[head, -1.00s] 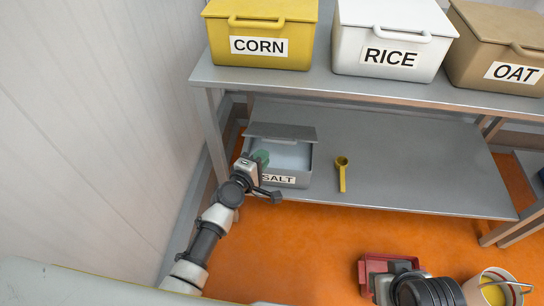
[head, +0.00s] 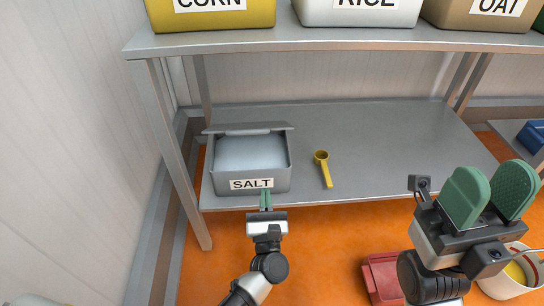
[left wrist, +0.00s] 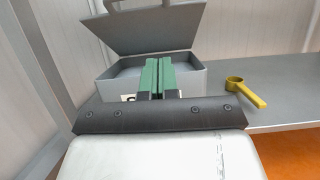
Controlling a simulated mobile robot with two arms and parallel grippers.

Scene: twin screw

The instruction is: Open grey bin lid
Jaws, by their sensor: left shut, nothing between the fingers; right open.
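The grey bin (head: 283,180) labelled SALT stands on the lower shelf at its left end, with pale contents showing inside. Its grey lid (head: 247,129) is raised and leans at the back of the bin; the lid also stands up in the left wrist view (left wrist: 150,30). My left gripper (head: 266,199) is in front of the bin near the shelf's front edge, shut and empty, with its green fingers pressed together. In the left wrist view its fingers (left wrist: 158,78) point at the bin front. My right gripper (head: 490,197) is open and empty at the right.
A yellow scoop (head: 323,168) lies on the lower shelf (head: 400,150) right of the bin. Corn (head: 210,15), rice (head: 357,10) and oat (head: 478,14) bins stand on the upper shelf. A red container (head: 380,278) and a white bucket (head: 505,288) are on the floor.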

